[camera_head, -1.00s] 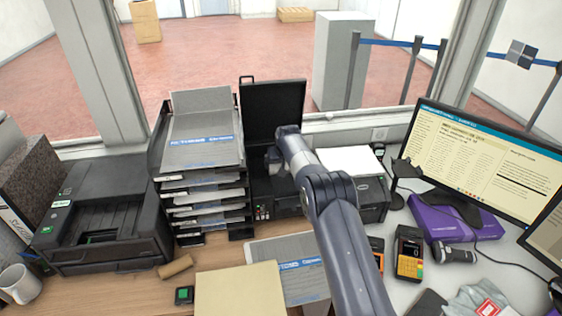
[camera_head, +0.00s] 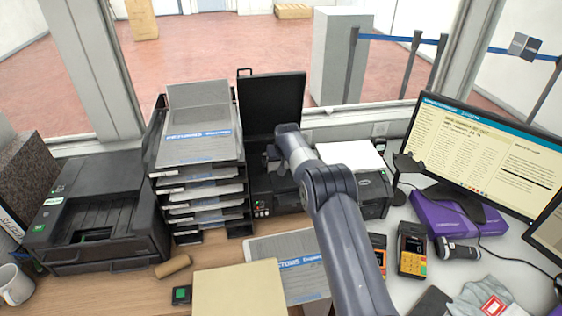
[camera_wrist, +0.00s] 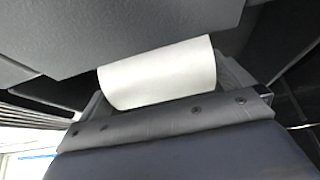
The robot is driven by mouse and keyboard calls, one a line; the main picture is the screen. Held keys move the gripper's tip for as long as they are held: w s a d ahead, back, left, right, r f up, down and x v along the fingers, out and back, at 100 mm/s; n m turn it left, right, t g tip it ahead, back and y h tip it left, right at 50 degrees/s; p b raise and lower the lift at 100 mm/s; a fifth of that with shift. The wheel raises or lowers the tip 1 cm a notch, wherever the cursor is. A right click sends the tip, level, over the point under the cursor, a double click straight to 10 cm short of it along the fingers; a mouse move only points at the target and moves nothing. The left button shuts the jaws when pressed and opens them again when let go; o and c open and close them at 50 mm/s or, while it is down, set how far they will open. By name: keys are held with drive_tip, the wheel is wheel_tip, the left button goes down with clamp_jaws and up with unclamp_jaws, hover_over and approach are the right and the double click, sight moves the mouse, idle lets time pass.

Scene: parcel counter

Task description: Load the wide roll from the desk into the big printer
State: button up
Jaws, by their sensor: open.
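The big printer (camera_head: 288,196) stands at the back of the desk with its black lid (camera_head: 272,108) raised. My gripper (camera_head: 272,160) is at the printer's opening, below the lid. Its fingertips are mostly hidden by my arm and the printer in the head view. In the wrist view a white wide roll (camera_wrist: 158,73) lies close in front of the camera, between dark grey surfaces. My gripper is open and not clamped on the roll. The roll cannot be made out in the head view, and whether it rests fully in its seat cannot be told.
A stack of paper trays (camera_head: 200,180) stands close left of the printer. Another black printer (camera_head: 95,220) is farther left. A small label printer (camera_head: 372,195) stands close on the right. A brown cardboard tube (camera_head: 173,266) and an envelope (camera_head: 240,292) lie on the front desk.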

drive_tip(key=b+v, duration=0.2)
drive_tip(key=v, duration=0.8)
drive_tip(key=shift+r, duration=0.3)
drive_tip(key=shift+s, duration=0.1)
drive_tip(key=p+x, duration=0.2)
drive_tip(key=x, duration=0.8)
drive_tip(key=shift+f, duration=0.25)
drive_tip(key=shift+w, duration=0.25)
drive_tip(key=shift+s+r+p, duration=0.1)
drive_tip(key=shift+r+p, duration=0.2)
drive_tip(key=shift+p, duration=0.3)
drive_tip(key=shift+s+d+r, duration=0.1)
drive_tip(key=shift+s+r, duration=0.25)
drive_tip(key=shift+f, duration=0.1)
